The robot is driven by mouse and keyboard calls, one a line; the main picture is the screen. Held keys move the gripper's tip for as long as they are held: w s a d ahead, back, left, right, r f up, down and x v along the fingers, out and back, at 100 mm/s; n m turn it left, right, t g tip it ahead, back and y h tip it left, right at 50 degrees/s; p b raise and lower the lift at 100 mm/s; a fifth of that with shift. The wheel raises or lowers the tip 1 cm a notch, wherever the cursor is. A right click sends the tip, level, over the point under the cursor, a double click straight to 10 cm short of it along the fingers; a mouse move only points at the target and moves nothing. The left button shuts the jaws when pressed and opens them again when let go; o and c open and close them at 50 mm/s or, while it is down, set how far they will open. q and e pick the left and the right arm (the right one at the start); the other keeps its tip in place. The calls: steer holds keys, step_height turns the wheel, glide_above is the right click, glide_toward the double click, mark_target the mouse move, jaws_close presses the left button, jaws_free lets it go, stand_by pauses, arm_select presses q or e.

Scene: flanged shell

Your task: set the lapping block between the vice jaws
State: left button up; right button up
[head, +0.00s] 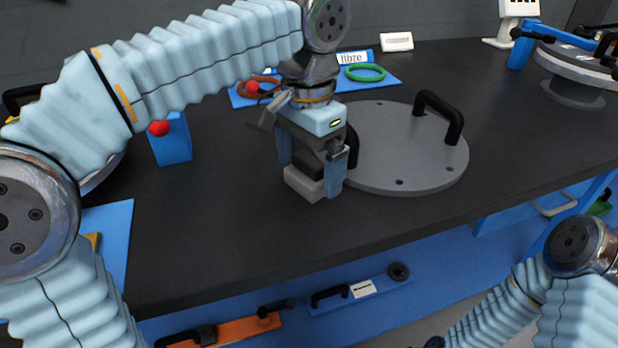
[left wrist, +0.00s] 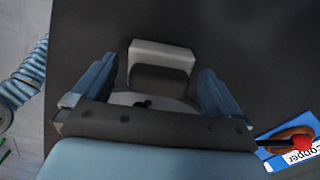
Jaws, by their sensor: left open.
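A small block with a pale body (head: 303,184) and a dark upper part sits on the black bench, left of a grey round plate. I take it for the lapping block. My left gripper (head: 310,172) is over it, pointing down, open, one finger on each side. In the left wrist view the pale part (left wrist: 160,55) and dark part (left wrist: 158,78) show between the spread fingers (left wrist: 158,88), with a gap on both sides. The gripper partly hides the block in the head view. I cannot make out vice jaws for certain. My right gripper is not in view.
The grey flanged plate (head: 400,160) with black handles lies close to the right of the gripper. A blue stand with a red ball (head: 159,128) is at left. A blue board with a green ring (head: 365,73) lies behind. The bench front is clear.

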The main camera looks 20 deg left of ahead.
arm_select(q)
steer(key=shift+f, duration=0.7)
steer(key=c, duration=1.4)
